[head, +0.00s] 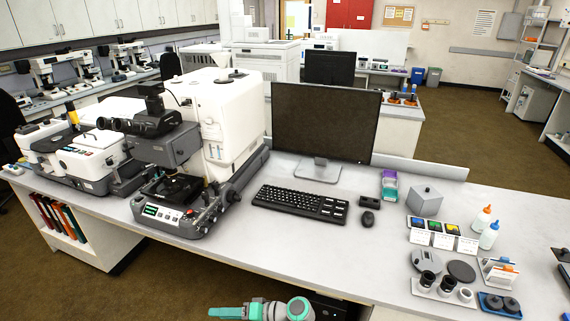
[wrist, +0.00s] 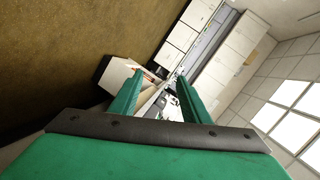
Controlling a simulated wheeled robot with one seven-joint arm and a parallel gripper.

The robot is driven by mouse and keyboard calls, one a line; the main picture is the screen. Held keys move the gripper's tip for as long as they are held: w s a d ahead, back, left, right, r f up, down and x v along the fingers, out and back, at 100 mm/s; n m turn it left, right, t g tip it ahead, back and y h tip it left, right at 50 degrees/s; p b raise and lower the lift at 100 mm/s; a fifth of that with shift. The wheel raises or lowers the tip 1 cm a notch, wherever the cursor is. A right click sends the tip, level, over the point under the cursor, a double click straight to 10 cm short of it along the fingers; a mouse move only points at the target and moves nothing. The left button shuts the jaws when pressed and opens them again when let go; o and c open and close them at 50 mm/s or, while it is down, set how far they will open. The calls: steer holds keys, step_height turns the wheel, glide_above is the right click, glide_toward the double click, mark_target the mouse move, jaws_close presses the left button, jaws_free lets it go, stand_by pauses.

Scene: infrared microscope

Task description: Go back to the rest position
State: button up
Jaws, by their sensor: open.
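My gripper shows in the wrist view (wrist: 155,95) with its two green fingers spread apart and nothing between them. In the head view, part of my green and grey arm (head: 262,310) shows low at the front edge of the bench, apart from everything on it. The infrared microscope (head: 215,115), white and grey with black eyepieces, stands on the left half of the bench. Its dark stage (head: 172,188) looks empty. The wrist view is tilted and looks past the fingers toward cabinets and the ceiling.
The bench (head: 290,235) holds a monitor (head: 325,122), a keyboard (head: 300,202) and a mouse (head: 367,218). Small parts, sample cards (head: 443,232) and bottles (head: 489,235) stand at the right. Bare bench lies in front of the keyboard. A shelf with binders (head: 60,217) is at the left end.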

steer(key=s+d+f+m+t+h, duration=0.2)
steer(key=s+f+h, duration=0.1)
steer(key=s+f, duration=0.3)
steer(key=s+d+f+m+t+h, duration=0.2)
steer(key=s+d+f, duration=0.15)
steer(key=f, duration=0.45)
steer(key=s+d+f+m+t+h, duration=0.25)
steer(key=s+d+h, duration=0.3)
steer(key=s, duration=0.55)
steer(key=s+d+r+n+t+h, duration=0.1)
steer(key=s+d+r+t, duration=0.1)
steer(key=s+d+r, duration=0.3)
steer(key=s+d+r+t+h, duration=0.1)
steer(key=s+d+r+h, duration=0.15)
steer(key=s, duration=0.35)
steer(key=s+r+n+t, duration=0.1)
steer(key=s+r, duration=0.3)
steer(key=r, duration=0.5)
steer(key=s+r+n+t, duration=0.1)
steer(key=s+r+t, duration=0.2)
steer(key=r, duration=0.7)
steer(key=shift+s+d+r+h, duration=0.3)
steer(key=shift+s+d, duration=0.1)
steer(key=shift+s, duration=0.55)
steer(key=shift+n, duration=0.25)
